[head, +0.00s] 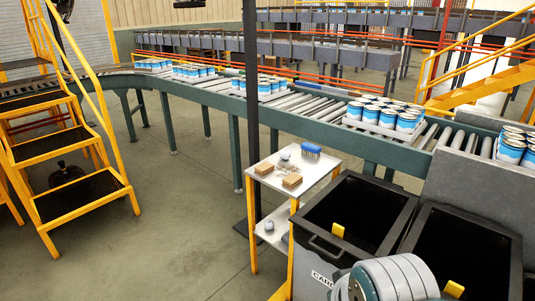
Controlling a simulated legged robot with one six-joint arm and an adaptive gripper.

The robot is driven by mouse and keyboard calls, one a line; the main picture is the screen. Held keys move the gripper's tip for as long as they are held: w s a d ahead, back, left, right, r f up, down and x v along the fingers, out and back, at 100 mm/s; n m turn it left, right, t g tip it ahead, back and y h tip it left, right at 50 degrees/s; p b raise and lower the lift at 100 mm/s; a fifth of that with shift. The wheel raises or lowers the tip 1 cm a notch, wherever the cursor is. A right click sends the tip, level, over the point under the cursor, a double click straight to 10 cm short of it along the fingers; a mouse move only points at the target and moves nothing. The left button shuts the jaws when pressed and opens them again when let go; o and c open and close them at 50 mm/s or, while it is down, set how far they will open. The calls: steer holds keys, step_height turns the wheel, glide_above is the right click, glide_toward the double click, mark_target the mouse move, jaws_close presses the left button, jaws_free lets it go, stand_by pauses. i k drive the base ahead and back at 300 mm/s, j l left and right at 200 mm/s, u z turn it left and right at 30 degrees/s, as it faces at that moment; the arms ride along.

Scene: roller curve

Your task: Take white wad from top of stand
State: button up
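The stand (318,178) is a small two-level table with a pale top and yellow legs, left of the dark bins. A small whitish-grey wad (285,156) lies on its top towards the back, between a brown block and a blue brush. A similar grey wad (269,226) lies on the lower shelf. A rounded grey and teal part of my arm shows at the bottom right, in front of the bins and apart from the stand. My gripper's fingers are not visible.
Two brown blocks (292,181) and a blue brush (310,151) share the stand's top. A dark post (251,100) rises at the stand's left. Black bins (308,242) stand right. A roller conveyor (300,104) with cans runs behind. Floor left is clear up to yellow steps (80,207).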

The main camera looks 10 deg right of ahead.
mark_target(285, 154)
steer(key=i+j+u, duration=0.45)
steer(key=i+u, duration=0.25)
steer(key=i, duration=0.15)
steer(key=i+j+u, duration=0.1)
steer(key=i+u, duration=0.25)
steer(key=i+z, duration=0.3)
steer(key=i, duration=0.2)
steer(key=i+z, duration=0.35)
steer(key=i, duration=0.15)
steer(key=i+j+z, duration=0.3)
steer(key=i, duration=0.15)
steer(key=i+z, duration=0.2)
steer(key=z, duration=0.2)
steer(key=i+z, duration=0.5)
steer(key=z, duration=0.25)
steer(key=i+j+z, duration=0.1)
steer(key=z, duration=0.3)
steer(key=i+j+z, duration=0.25)
steer(key=i, duration=0.1)
